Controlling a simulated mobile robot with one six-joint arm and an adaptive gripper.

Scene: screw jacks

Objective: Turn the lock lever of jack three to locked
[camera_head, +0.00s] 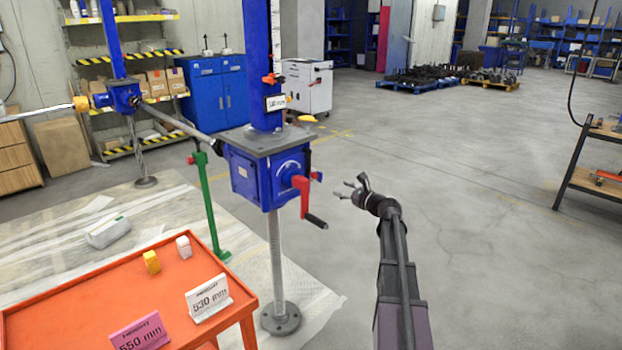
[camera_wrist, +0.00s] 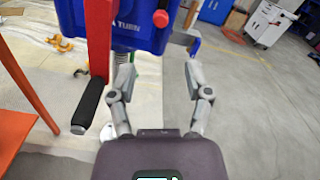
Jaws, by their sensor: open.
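The nearer screw jack has a blue gearbox (camera_head: 262,172) on a threaded spindle, with a red crank (camera_head: 303,195) ending in a black handle. Its front face fills the top of the wrist view (camera_wrist: 125,28), with a red knob (camera_wrist: 160,18) on it and a grey bar with a blue end to its right (camera_wrist: 193,45). A small red part (camera_head: 317,176) shows beside the crank in the head view. I cannot tell which part is the lock lever, and no jack number is readable. My gripper (camera_head: 353,187) is open and empty, right of the gearbox and apart from it.
A second blue jack (camera_head: 120,97) stands behind left, joined by a grey shaft (camera_head: 178,122). A green post (camera_head: 207,205) stands beside the near jack. An orange table (camera_head: 95,300) with height signs is front left. The crank's black handle (camera_wrist: 88,105) hangs left of my fingers.

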